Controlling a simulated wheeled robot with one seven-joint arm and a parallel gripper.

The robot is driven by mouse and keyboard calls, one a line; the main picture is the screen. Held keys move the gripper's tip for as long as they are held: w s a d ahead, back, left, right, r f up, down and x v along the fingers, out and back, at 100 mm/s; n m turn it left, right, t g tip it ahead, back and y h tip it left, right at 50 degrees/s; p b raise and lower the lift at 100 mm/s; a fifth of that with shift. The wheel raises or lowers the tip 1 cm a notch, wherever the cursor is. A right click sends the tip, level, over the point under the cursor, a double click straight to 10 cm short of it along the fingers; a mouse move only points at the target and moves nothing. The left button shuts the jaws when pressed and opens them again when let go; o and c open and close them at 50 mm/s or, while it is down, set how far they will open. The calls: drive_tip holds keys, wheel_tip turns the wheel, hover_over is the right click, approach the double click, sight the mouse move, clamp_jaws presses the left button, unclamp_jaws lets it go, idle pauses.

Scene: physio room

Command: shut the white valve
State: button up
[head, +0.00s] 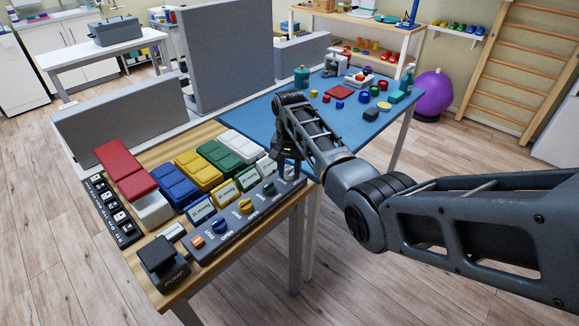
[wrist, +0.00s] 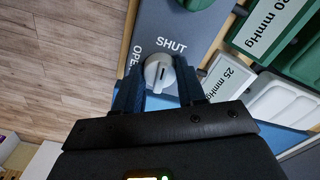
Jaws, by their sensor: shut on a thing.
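The white valve (wrist: 157,74) is a round, pale knob on a grey panel (wrist: 150,28) in the wrist view. The word SHUT is printed above it and OPEN to its left, partly covered. My gripper (wrist: 157,82) has one blue-padded finger on each side of the knob and is shut on it. I cannot tell clearly which word the knob points to. In the head view my gripper (head: 287,172) reaches down to the far right end of the valve panel (head: 212,255) and hides the white valve.
A black PUMP pedal (head: 162,260) is at the near corner. A blue-topped table (head: 250,122) with small items adjoins.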

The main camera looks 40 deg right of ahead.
sight(290, 169)
drive_tip(key=shift+r+m, duration=0.1)
drive_tip(key=shift+m, duration=0.5)
drive_tip(key=shift+d+m, duration=0.1)
drive_tip(key=shift+m, duration=0.2)
drive_tip(key=o, duration=1.1)
drive_tip(key=shift+c, duration=0.2)
wheel_tip(290, 169, up, 8)
drive_tip(key=shift+f+b, duration=0.15)
drive_tip(key=shift+b, duration=0.3)
